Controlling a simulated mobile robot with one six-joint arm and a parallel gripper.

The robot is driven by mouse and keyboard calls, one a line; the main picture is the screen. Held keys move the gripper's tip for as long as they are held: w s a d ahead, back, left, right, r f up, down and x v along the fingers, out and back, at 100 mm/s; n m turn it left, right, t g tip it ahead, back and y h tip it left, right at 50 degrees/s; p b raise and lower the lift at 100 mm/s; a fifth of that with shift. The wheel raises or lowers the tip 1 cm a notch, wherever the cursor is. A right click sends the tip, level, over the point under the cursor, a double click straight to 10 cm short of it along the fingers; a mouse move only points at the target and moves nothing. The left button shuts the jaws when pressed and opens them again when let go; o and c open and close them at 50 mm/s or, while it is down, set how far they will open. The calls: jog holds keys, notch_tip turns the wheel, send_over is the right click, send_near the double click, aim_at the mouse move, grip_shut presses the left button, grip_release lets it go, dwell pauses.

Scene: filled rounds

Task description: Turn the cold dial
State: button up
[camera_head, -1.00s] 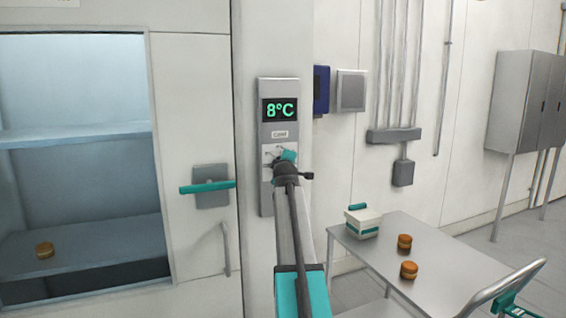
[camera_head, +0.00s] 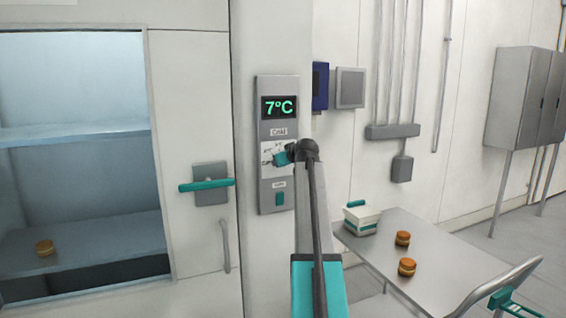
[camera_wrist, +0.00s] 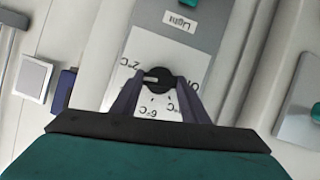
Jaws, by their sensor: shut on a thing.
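The cold dial (camera_wrist: 154,80) is a round black knob with a white mark on a white scale plate (camera_head: 266,170) printed with temperatures. In the wrist view the mark points left, toward the 2°C side. My gripper (camera_wrist: 155,84) has its two dark fingers shut on the dial, one on each side. In the head view my gripper (camera_head: 280,157) covers most of the dial. The grey control panel (camera_head: 263,200) has a display (camera_head: 279,107) above that reads 7°C in green.
A teal light switch (camera_head: 280,198) sits below the dial. At left is the cold room door with a teal handle (camera_head: 206,185) and a window. A steel table (camera_head: 440,245) with a white box (camera_head: 362,220) and two round orange-brown items stands at right.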

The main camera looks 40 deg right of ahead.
jog(key=shift+s+d+m+t+y+b, duration=0.15)
jog(key=shift+m+t+y+b, duration=0.25)
jog(key=shift+m+y, duration=0.85)
jog(key=shift+m+h, duration=0.25)
jog(key=shift+m, duration=0.1)
jog(key=o, duration=1.1)
jog(key=shift+c, duration=0.2)
jog(key=b+v, duration=0.2)
jog(key=v, duration=1.1)
jog(key=shift+s, duration=0.35)
jog(key=shift+w, duration=0.1)
